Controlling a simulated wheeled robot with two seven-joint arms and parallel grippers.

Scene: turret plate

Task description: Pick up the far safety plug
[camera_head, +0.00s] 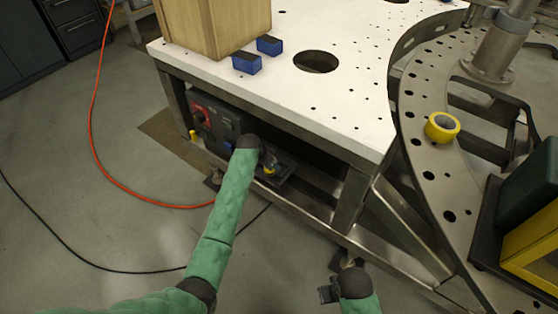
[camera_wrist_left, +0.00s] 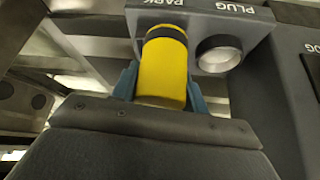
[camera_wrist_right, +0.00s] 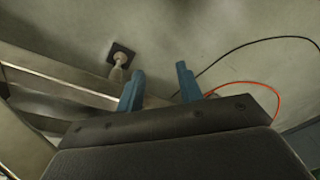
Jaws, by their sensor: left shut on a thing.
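A yellow safety plug (camera_wrist_left: 165,72) with a black band at its upper end is between the blue fingers of my left gripper (camera_wrist_left: 162,88), which is shut on it. The plug is at the PARK position of a grey panel (camera_wrist_left: 232,25); I cannot tell whether it is still seated. An empty round socket (camera_wrist_left: 219,54) is just right of it. In the head view my left gripper (camera_head: 268,166) reaches under the table, with a bit of yellow there. Another yellow piece (camera_head: 193,135) shows beside the dark control box (camera_head: 213,118). My right gripper (camera_wrist_right: 158,88) is open and empty, low near the floor.
The white table top (camera_head: 340,110) overhangs the control box. A steel lower rail (camera_head: 300,212) runs along the front. A wooden box (camera_head: 213,25) and blue bins (camera_head: 247,63) stand on top. An orange cable (camera_head: 100,150) lies on the floor at left. A yellow roll (camera_head: 441,127) sits on the curved plate.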

